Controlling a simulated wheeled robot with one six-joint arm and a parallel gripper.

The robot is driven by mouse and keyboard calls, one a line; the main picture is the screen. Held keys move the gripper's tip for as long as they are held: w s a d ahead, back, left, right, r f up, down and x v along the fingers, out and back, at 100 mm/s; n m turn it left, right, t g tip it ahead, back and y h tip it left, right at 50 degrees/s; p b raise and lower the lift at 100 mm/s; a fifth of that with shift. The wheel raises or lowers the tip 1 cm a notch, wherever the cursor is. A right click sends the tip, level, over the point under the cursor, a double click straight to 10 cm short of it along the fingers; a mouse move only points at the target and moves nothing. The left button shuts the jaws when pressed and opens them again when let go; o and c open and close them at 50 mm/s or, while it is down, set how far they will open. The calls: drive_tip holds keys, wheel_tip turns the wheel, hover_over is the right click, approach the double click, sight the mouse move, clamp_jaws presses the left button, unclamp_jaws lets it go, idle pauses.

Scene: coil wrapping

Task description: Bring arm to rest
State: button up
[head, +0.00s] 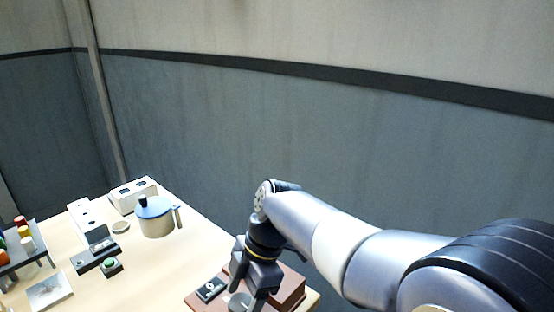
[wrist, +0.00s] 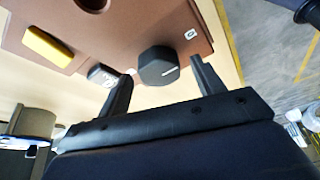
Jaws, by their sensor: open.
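My gripper (head: 254,291) points down over the brown box (head: 292,287) at the near right corner of the table. In the wrist view my gripper (wrist: 160,78) is open, with its two fingers apart. A dark round knob (wrist: 158,66) on the brown surface shows between and beyond the fingertips. I cannot tell whether the fingers touch it. A small black block with a light mark (head: 211,289) sits on the brown base, left of my gripper.
On the pale table (head: 160,275) stand a pot with a blue lid (head: 156,217), a white socket box (head: 133,194), a black button unit (head: 95,257) and a rack with coloured pegs (head: 22,250). A grey wall rises behind. The wrist view shows a yellow block (wrist: 47,46).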

drive_tip(key=m, duration=0.2)
drive_tip(key=m+t, duration=0.1)
drive_tip(key=m, duration=0.1)
drive_tip(key=shift+s+t+y, duration=0.15)
drive_tip(key=shift+t+y, duration=0.15)
drive_tip(key=shift+y, duration=0.1)
drive_tip(key=shift+s+m+t+p, duration=0.1)
drive_tip(key=shift+m+t+p, duration=0.75)
drive_tip(key=shift+m, duration=1.35)
drive_tip(key=shift+r, duration=0.1)
